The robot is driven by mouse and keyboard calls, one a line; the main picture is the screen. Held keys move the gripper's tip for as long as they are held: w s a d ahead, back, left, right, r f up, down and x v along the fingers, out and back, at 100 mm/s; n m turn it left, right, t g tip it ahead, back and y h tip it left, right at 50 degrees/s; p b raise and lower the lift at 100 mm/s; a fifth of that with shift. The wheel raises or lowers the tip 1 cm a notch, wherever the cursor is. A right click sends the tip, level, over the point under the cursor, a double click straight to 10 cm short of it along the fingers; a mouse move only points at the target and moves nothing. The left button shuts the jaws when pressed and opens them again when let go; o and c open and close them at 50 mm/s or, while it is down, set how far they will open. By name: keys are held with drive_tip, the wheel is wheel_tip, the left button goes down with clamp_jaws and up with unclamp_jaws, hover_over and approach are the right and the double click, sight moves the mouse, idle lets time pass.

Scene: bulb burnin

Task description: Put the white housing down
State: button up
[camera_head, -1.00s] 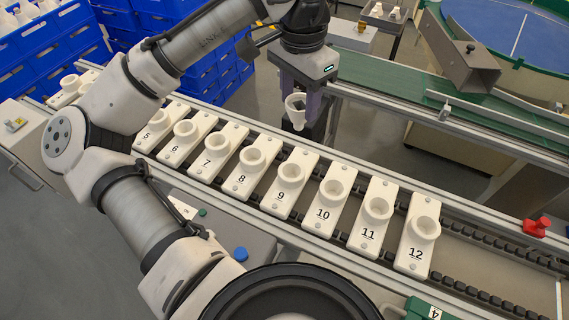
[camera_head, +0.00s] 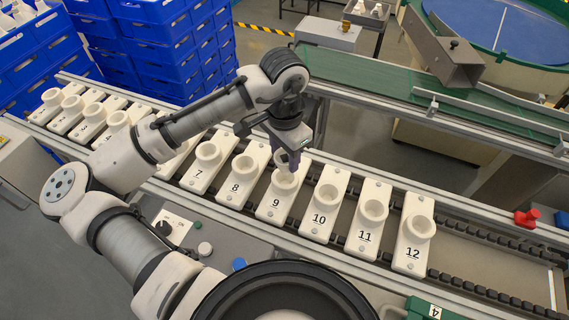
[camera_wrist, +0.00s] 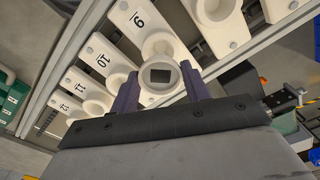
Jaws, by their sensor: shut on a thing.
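The white housing (camera_wrist: 158,89) is a small round white cup with a dark square inside. In the wrist view it sits between the two purple fingers of my gripper (camera_wrist: 161,80), which is shut on it. In the head view my gripper (camera_head: 287,158) points down over the cup end of the white carrier marked 9 (camera_head: 272,209). The housing overlaps that carrier's cup in both views. I cannot tell whether it touches the cup or hangs just above it. My fingers partly hide the housing in the head view.
Numbered white carriers stand in a row on the conveyor, including carrier 8 (camera_head: 238,185) on the left and carrier 10 (camera_head: 322,213) on the right. A green belt (camera_head: 370,75) runs behind. Blue crates (camera_head: 160,55) are stacked at the back left. A red knob (camera_head: 527,218) is at the right.

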sight(284, 167)
drive_tip(key=shift+f, duration=2.45)
drive_tip(key=shift+f, duration=0.2)
drive_tip(key=o, duration=0.9)
drive_tip(key=shift+o, duration=0.2)
drive_tip(key=shift+r, duration=0.1)
wheel_tip(284, 167, up, 12)
drive_tip(key=shift+r, duration=0.15)
